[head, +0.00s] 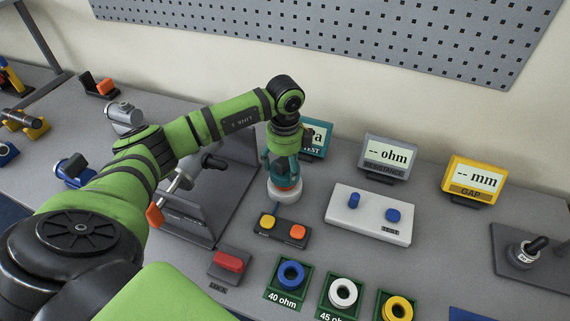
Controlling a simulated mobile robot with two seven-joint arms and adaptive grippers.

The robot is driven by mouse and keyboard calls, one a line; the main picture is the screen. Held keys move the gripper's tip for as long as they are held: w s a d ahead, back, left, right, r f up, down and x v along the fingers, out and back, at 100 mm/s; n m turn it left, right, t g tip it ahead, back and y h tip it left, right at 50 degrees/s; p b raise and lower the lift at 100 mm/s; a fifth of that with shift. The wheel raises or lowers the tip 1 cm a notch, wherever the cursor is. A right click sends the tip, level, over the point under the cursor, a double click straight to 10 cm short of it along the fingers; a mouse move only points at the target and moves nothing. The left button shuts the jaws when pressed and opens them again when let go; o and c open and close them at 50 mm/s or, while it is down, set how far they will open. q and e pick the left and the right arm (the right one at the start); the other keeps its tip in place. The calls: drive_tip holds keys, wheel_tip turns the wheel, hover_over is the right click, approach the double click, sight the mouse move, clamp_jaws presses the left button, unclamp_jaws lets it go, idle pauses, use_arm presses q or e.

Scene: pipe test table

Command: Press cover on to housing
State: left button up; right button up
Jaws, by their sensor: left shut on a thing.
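My left gripper (281,180), with teal fingers, points down near the middle of the head view. Directly below is a white round piece (285,196) low over the table, possibly the housing. My right gripper is not in view.
Behind the gripper stands a partly hidden teal display (317,139). Grey ohm (387,157) and yellow mm (473,181) displays are to the right. A button box (283,230), a red-button box (229,265) and ring trays (290,278) lie in front. A grey press-like fixture (205,205) is left.

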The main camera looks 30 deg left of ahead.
use_arm(q)
drive_tip(key=shift+f+b, duration=0.8)
drive_tip(key=shift+f, duration=0.6)
idle(1.9)
idle(0.7)
drive_tip(key=o, duration=1.2)
drive_tip(key=shift+c, duration=0.2)
drive_tip(key=shift+r, duration=0.1)
drive_tip(key=shift+r+p, duration=2.8)
drive_tip(key=shift+r, duration=0.65)
